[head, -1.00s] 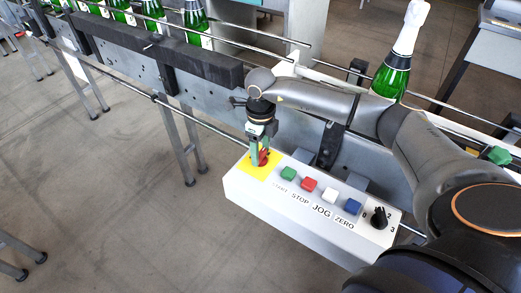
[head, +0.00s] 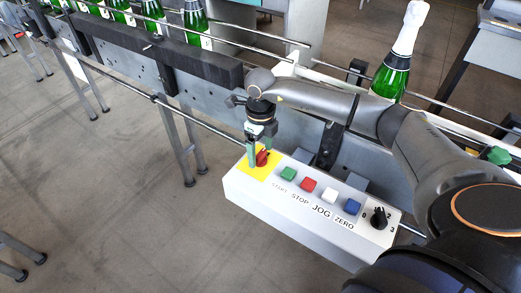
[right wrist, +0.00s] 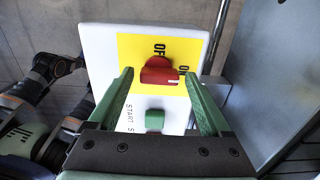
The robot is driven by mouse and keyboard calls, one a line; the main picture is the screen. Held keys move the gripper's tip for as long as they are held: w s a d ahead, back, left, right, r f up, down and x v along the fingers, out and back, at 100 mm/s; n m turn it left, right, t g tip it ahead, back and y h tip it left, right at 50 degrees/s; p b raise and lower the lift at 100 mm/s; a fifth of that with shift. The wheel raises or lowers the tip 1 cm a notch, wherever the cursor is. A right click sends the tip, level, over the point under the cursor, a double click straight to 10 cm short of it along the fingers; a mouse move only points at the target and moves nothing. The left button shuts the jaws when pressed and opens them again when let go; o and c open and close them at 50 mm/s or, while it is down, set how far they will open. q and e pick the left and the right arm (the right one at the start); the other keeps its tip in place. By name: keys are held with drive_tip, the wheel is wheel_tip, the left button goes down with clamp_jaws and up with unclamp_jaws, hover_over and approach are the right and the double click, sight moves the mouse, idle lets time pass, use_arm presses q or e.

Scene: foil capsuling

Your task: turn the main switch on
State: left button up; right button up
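The main switch is a red rotary knob (head: 262,158) on a yellow plate (right wrist: 131,48) at the left end of the white control box. In the right wrist view the red knob (right wrist: 157,75) has its bar lying crosswise. A pale mark is on the bar's right end, beside a partly hidden label starting with "O"; "OFF" is printed above the knob. My right gripper (head: 260,157) is over the switch, fingers open on either side of the knob. The right wrist view shows gaps between the knob and both fingertips (right wrist: 159,73). My left gripper is not in view.
The control box (head: 290,215) also carries green (head: 288,173), red (head: 308,184), white (head: 329,195) and blue (head: 352,206) buttons and a black selector (head: 379,217). Behind it runs the conveyor (head: 205,85) with bottles.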

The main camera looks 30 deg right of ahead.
sight(261, 153)
drive_tip(key=shift+o, duration=0.3)
wheel_tip(261, 153, up, 12)
drive_tip(key=b, duration=0.1)
drive_tip(key=shift+r, duration=0.25)
idle(0.6)
